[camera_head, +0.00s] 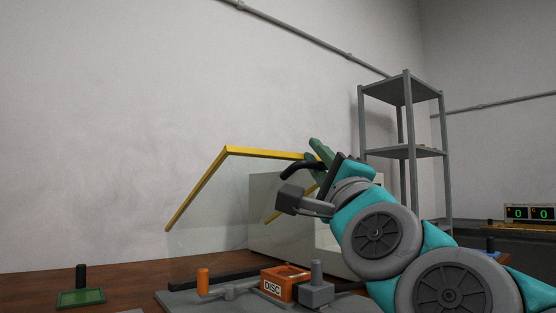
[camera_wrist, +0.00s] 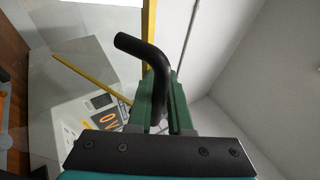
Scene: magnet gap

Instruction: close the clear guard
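The clear guard (camera_head: 212,200) stands raised, its see-through panel edged by a yellow frame (camera_head: 262,153). The yellow frame also shows in the wrist view (camera_wrist: 93,79). A black bent handle (camera_head: 296,169) sits at the frame's right end; it shows large in the wrist view (camera_wrist: 140,50). My gripper (camera_head: 318,153) is at this handle, with its green fingers on either side of the handle's lower part in the wrist view (camera_wrist: 162,100). The fingers look closed on it; the exact contact is partly hidden.
A pale machine housing (camera_head: 275,240) stands behind the guard. An orange block marked DISC (camera_head: 285,284), an orange post (camera_head: 203,281) and a grey block (camera_head: 316,292) are below, on a grey plate. A green block with a black knob (camera_head: 81,292) is at left. A grey shelf (camera_head: 404,152) stands behind my arm.

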